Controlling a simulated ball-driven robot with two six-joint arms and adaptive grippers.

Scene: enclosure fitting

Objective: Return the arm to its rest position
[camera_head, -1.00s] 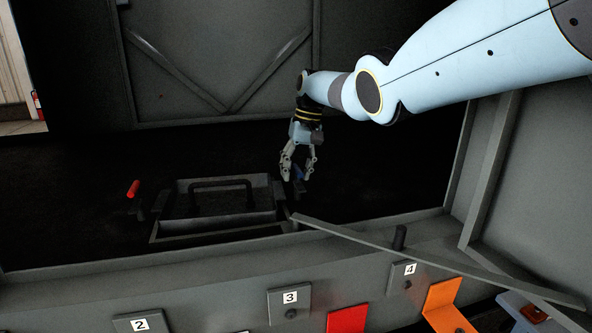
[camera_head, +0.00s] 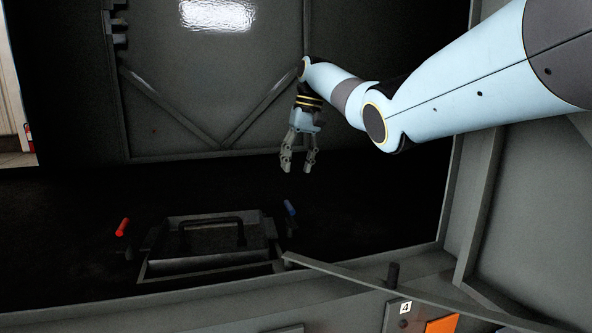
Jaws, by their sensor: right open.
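My right arm (camera_head: 440,85) comes in from the upper right, and its gripper (camera_head: 298,168) hangs with fingers pointing down. The fingers are apart and nothing is between them. The gripper is in front of the grey panelled wall, above and apart from a dark tray-like box (camera_head: 205,265) with a black handle (camera_head: 210,222). A blue-handled part (camera_head: 289,207) stands at the right of the box, below the gripper and clear of it. A red-handled part (camera_head: 122,227) is at the left. My left gripper is not in view.
A side wall (camera_head: 530,200) closes the right. The dark space around the gripper looks clear.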

